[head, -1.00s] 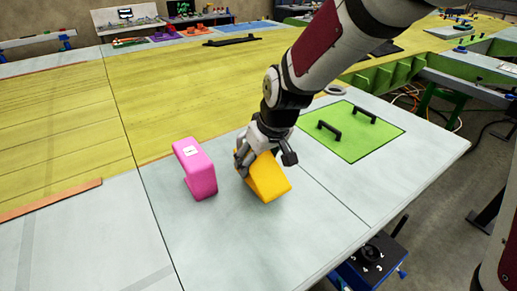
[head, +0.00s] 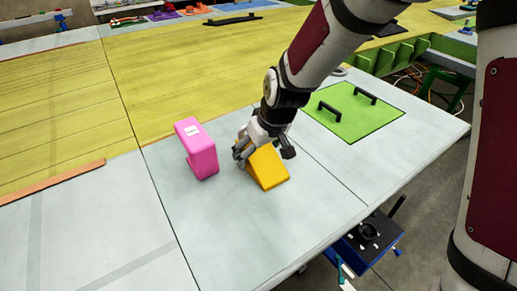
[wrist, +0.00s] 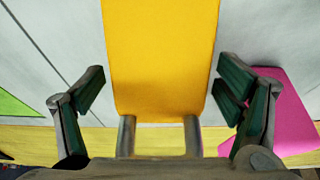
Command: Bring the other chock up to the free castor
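A yellow wedge-shaped chock (head: 268,169) sits on the pale table top in the head view. My gripper (head: 264,149) is over its upper end, with one finger on either side. In the wrist view the yellow chock (wrist: 162,60) runs between the two fingers of my gripper (wrist: 160,85). The fingers are spread wide, with narrow gaps beside the chock, so the gripper looks open around it. Whether the palm touches the chock cannot be told. No castor can be made out clearly.
A pink C-shaped block (head: 203,155) stands just left of the yellow chock. A green panel (head: 352,112) with two black handles lies to the right. Below the table edge is a blue fixture with a black round part (head: 367,232). The table front is clear.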

